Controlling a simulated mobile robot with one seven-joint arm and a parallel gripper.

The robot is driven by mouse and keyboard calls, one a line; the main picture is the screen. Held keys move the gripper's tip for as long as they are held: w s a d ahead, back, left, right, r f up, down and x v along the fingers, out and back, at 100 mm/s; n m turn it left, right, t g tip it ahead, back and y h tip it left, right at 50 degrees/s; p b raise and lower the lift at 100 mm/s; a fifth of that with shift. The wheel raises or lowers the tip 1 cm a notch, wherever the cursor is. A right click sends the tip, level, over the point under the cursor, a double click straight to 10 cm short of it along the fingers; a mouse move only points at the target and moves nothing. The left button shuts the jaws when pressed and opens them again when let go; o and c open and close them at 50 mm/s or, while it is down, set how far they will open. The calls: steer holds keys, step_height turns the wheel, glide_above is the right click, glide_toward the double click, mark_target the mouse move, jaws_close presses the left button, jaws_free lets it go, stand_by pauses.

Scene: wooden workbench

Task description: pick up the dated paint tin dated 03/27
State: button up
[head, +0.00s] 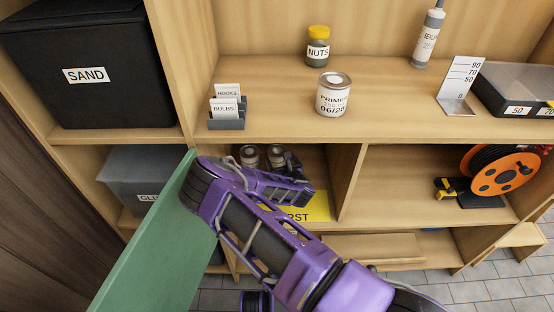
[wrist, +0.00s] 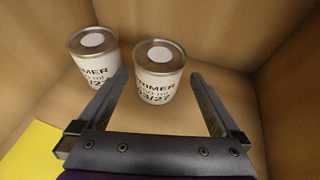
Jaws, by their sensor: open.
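The paint tin dated 03/27 (wrist: 159,72) is white with a grey rim and a PRIMER label; the first digit of its date is partly unclear. It stands upright in the lower compartment. A second PRIMER tin (wrist: 92,62) stands to its left, its date partly hidden by my left finger. Both tins show in the head view as lids (head: 249,154) and (head: 276,155), their labels hidden by my arm. My gripper (wrist: 160,76) is open and empty, its fingers pointing toward the 03/27 tin, with that tin showing between the fingertips. Contact cannot be told.
Another PRIMER tin (head: 333,96), dated 06/28, stands on the shelf above, near a NUTS jar (head: 318,48) and a card holder (head: 226,122). A yellow sheet (head: 317,206) lies at the compartment's front. A divider (head: 347,180) bounds its right; a green panel (head: 150,250) stands left.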

mark_target(277, 154)
steer(key=shift+b+x, duration=0.5)
steer(key=shift+x, duration=2.4)
steer(key=shift+s+f, duration=0.1)
steer(key=shift+c, duration=0.2)
steer(key=shift+a, duration=0.1)
steer(key=c, duration=1.5)
steer(key=shift+o, duration=0.2)
